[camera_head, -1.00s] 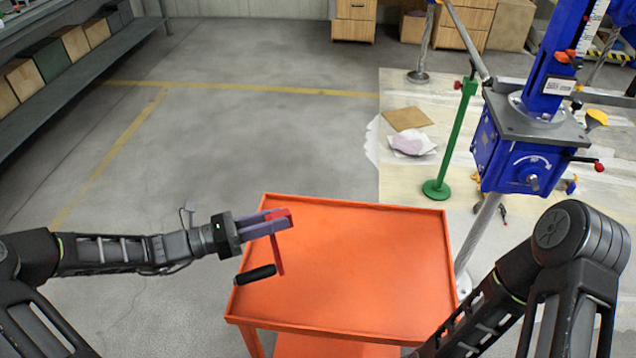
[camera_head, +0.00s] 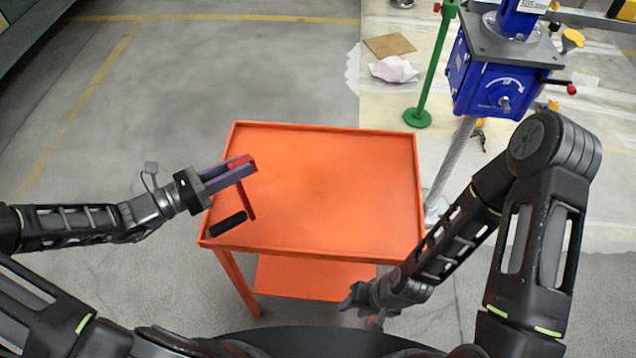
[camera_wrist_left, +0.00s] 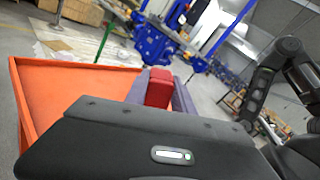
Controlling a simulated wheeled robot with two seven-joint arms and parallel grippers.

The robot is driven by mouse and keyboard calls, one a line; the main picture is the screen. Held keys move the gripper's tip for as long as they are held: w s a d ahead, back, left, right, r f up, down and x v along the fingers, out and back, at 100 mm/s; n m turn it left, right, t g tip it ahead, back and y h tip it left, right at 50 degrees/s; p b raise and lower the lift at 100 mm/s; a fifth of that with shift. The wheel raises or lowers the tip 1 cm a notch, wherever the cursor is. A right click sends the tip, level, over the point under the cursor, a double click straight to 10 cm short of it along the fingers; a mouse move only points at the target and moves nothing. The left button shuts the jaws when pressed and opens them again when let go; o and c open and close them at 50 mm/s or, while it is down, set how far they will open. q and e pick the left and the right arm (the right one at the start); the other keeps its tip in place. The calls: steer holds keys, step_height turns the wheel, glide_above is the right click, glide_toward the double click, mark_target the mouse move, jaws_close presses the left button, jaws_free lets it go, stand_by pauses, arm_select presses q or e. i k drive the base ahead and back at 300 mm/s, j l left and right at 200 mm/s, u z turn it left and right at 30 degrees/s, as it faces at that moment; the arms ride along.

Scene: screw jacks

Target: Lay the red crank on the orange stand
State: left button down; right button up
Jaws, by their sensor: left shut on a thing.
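The red crank (camera_head: 246,187) has a red arm and a black handle (camera_head: 228,223). My left gripper (camera_head: 240,168) is shut on its red end and holds it over the left part of the orange stand (camera_head: 330,180). The crank's red end (camera_wrist_left: 158,88) also shows between the purple fingers in the left wrist view. I cannot tell whether the handle touches the stand's top. The top is otherwise bare. My right gripper (camera_head: 370,302) hangs low at the stand's front right; its finger opening is not clear.
A blue screw jack (camera_head: 495,80) with a steel screw stands behind the stand at right. A green post (camera_head: 432,70) stands beside it. Cardboard (camera_head: 390,45) and a crumpled cloth (camera_head: 393,69) lie on the floor behind. The floor left of the stand is clear.

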mark_target(330, 172)
steer(key=l+u, duration=0.2)
steer(key=l, duration=0.5)
steer(key=l+u, duration=0.2)
steer(key=l, duration=0.5)
steer(key=k+l+u, duration=0.2)
steer(key=l, duration=0.45)
steer(key=i+l+u, duration=0.35)
steer(key=i+l, duration=0.15)
steer(key=l, duration=0.25)
